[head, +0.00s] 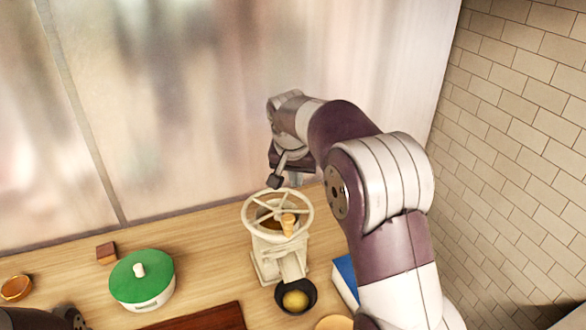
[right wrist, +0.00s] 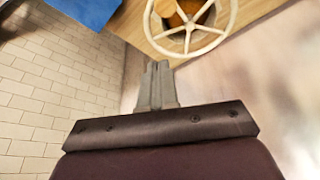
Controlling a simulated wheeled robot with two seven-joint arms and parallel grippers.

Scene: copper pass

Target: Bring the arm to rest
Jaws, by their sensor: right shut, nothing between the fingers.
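My right arm reaches in from the lower right of the head view. Its gripper (head: 285,176) hangs just behind and above a cream machine (head: 265,258) with a spoked wheel rim on top. In the right wrist view the two fingers (right wrist: 157,85) lie together, shut with nothing between them. The wheel (right wrist: 192,38) shows beyond the fingertips there, apart from them. At the lower left of the head view a dark rounded part of my left arm (head: 60,318) shows; the left gripper itself is not visible.
A green-lidded white pot (head: 142,279), a small brown block (head: 107,252) and an orange-brown bowl (head: 16,288) stand on the left of the wooden counter (head: 205,240). A dark bowl holding a yellow ball (head: 295,300) sits before the machine. A blue item (head: 346,278) lies beside my right arm. A brick wall (head: 520,130) bounds the right.

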